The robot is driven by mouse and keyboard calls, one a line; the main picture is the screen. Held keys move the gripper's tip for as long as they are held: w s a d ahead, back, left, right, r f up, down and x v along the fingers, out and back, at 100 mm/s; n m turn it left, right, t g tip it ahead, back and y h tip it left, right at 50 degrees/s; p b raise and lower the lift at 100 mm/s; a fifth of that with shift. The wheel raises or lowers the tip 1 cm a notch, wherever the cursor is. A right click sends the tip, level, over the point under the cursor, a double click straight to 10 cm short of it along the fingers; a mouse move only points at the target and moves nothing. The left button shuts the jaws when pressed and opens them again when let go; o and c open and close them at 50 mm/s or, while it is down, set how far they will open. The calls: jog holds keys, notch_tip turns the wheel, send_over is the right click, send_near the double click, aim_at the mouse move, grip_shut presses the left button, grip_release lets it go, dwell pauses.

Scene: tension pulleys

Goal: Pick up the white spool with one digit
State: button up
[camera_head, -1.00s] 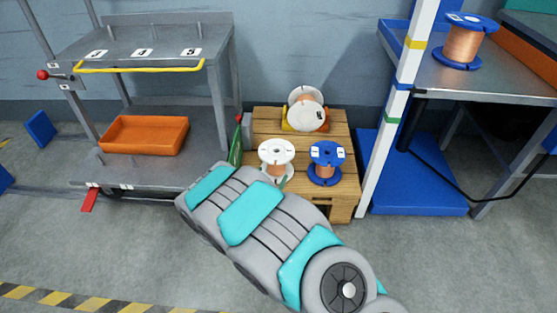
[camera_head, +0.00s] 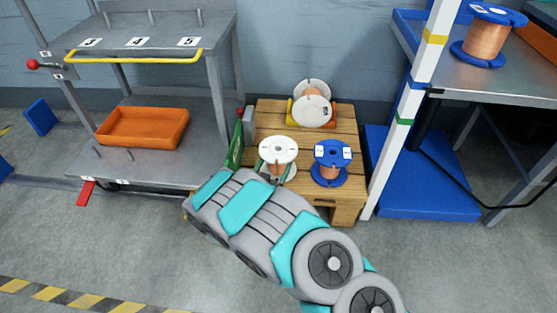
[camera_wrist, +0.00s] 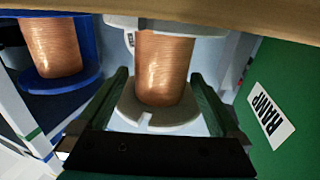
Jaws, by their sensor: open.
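A white spool (camera_head: 278,150) wound with copper wire stands upright on the wooden pallet stand, left of a blue spool. In the wrist view the same white spool (camera_wrist: 163,68) appears upside down, its copper core between my gripper's fingers. My gripper (camera_wrist: 165,95) is open, with one green finger on each side of the spool. I cannot tell whether either finger touches it. In the head view my arm hides part of the stand's front. Another white spool (camera_head: 312,110) lies on its side at the back in a yellow-orange holder. The digits on the labels are too small to read.
The blue spool (camera_head: 331,163) stands close on the right; it also shows in the wrist view (camera_wrist: 52,45). A green panel marked RAMP (camera_wrist: 285,90) is beside my gripper. A grey cart (camera_head: 140,170) stands left and a white post (camera_head: 408,105) right of the wooden stand (camera_head: 350,205).

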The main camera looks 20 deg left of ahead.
jog(key=shift+w, duration=1.7)
jog(key=shift+r, duration=0.1)
jog(key=shift+c, duration=0.2)
grip_shut()
